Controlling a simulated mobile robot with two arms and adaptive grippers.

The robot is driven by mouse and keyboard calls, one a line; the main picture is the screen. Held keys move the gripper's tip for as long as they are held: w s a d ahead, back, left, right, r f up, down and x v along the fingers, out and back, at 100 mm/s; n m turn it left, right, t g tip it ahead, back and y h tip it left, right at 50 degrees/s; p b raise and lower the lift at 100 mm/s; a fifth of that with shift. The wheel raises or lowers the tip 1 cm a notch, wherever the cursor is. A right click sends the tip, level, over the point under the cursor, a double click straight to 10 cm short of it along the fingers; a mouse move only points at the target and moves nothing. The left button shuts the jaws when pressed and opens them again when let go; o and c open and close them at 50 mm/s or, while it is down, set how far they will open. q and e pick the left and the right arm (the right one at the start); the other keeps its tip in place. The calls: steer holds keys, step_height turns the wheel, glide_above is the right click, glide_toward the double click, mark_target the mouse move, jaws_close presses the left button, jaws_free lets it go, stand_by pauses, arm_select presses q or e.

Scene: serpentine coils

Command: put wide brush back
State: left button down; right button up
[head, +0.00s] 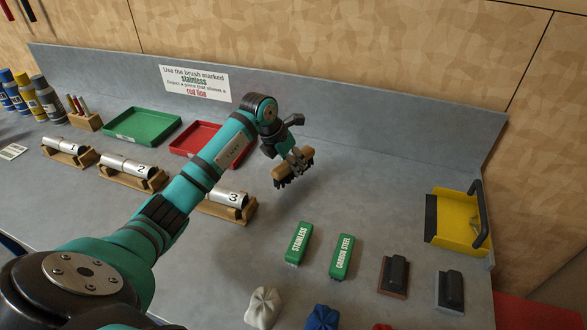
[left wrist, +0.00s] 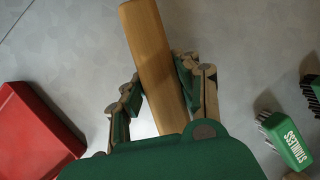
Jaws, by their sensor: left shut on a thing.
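The wide brush (head: 293,174) has a wooden back and dark bristles that point down. My left gripper (head: 298,158) is shut on it and holds it above the grey bench, right of the red tray. In the left wrist view the brush's wooden back (left wrist: 152,45) lies lengthwise between the two fingers of my left gripper (left wrist: 155,82). Part of the brush is hidden behind the green gripper body there. My right gripper is not in view.
Green brushes marked stainless (head: 299,243) and carbon steel (head: 342,257) lie in front. Dark blocks (head: 394,275) and a yellow dustpan (head: 452,218) are at right. A red tray (head: 177,151), green tray (head: 118,139) and numbered cylinders (head: 127,166) are at left. Bench between brush and dustpan is clear.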

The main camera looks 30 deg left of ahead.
arm_select(q)
step_height(320, 180, down, 2)
steer(key=shift+f+p, duration=0.2)
steer(key=shift+p, duration=0.1)
steer(key=shift+f, duration=0.3)
steer(key=c, duration=1)
jaws_free()
steer(key=shift+o, duration=0.2)
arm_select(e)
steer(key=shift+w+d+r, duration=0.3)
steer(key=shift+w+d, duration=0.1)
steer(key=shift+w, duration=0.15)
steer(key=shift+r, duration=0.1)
arm_select(q)
steer(key=shift+r, duration=0.25)
steer(key=b+v, duration=0.2)
steer(key=v, duration=0.9)
steer(key=shift+s+a+r, duration=0.1)
steer(key=shift+s+r, duration=0.05)
steer(key=shift+r, duration=0.25)
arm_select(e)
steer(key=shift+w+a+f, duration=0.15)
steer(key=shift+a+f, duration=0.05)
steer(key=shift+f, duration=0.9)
